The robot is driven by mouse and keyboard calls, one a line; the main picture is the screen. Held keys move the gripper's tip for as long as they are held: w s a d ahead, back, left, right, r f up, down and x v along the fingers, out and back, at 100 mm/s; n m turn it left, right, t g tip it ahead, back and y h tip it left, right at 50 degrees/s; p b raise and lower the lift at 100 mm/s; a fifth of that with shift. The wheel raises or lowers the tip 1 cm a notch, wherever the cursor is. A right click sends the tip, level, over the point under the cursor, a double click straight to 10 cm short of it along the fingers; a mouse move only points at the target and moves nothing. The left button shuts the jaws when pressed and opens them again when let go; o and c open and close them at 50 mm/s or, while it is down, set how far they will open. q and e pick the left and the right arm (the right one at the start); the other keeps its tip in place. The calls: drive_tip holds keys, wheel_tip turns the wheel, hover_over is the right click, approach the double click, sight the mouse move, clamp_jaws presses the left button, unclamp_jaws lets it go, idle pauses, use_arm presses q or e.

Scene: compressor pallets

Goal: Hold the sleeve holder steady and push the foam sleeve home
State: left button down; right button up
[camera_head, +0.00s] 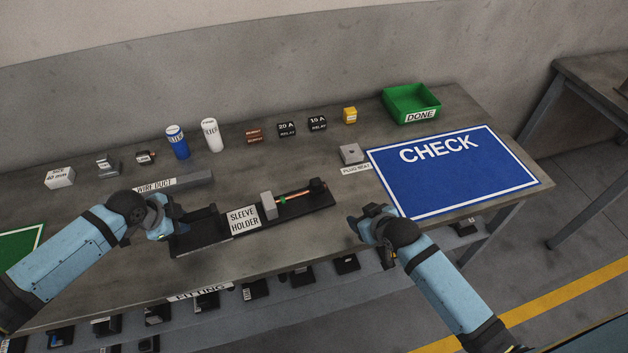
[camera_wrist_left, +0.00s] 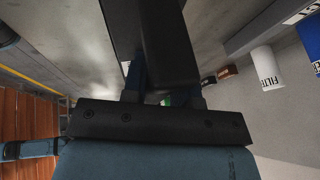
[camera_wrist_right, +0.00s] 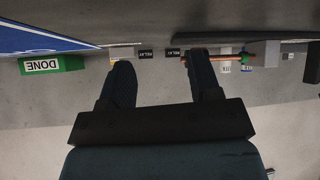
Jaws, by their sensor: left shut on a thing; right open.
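The sleeve holder (camera_head: 243,220) is a long black base with a white label, lying near the table's front edge in the head view. A grey block (camera_head: 268,205) stands on it. I cannot tell which part is the foam sleeve. My left gripper (camera_head: 184,218) is shut on the black upright at the holder's left end; a black bar (camera_wrist_left: 165,45) fills its jaws in the left wrist view. My right gripper (camera_head: 366,218) is open and empty, right of the holder and apart from it; its spread fingers (camera_wrist_right: 160,85) show.
A blue CHECK mat (camera_head: 450,185) lies to the right, with a green DONE bin (camera_head: 410,105) behind it. Bare table lies between holder and mat.

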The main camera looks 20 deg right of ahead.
sight(316, 181)
drive_tip(key=shift+m+g+h, duration=0.3)
drive_tip(key=shift+m+g, duration=0.1)
drive_tip(key=shift+g, duration=0.3)
drive_tip(key=w, duration=0.2)
drive_tip(key=w+r, duration=0.1)
drive_tip(key=w, duration=0.1)
drive_tip(key=w+r, duration=0.1)
drive_tip(key=w, duration=0.1)
drive_tip(key=shift+w+d+r, duration=0.2)
drive_tip(key=shift+w+d, duration=0.05)
drive_tip(key=w+a+r+m+g+h, duration=0.1)
drive_tip(key=w+a+r+g, duration=0.7)
drive_tip(key=r, duration=0.3)
drive_tip(key=f, duration=0.3)
drive_tip(key=s+f, duration=0.1)
drive_tip(key=f, duration=0.3)
drive_tip(key=a+f, duration=0.1)
drive_tip(key=f, duration=0.3)
drive_tip(key=shift+s+f, duration=0.2)
drive_tip(key=shift+f, duration=0.05)
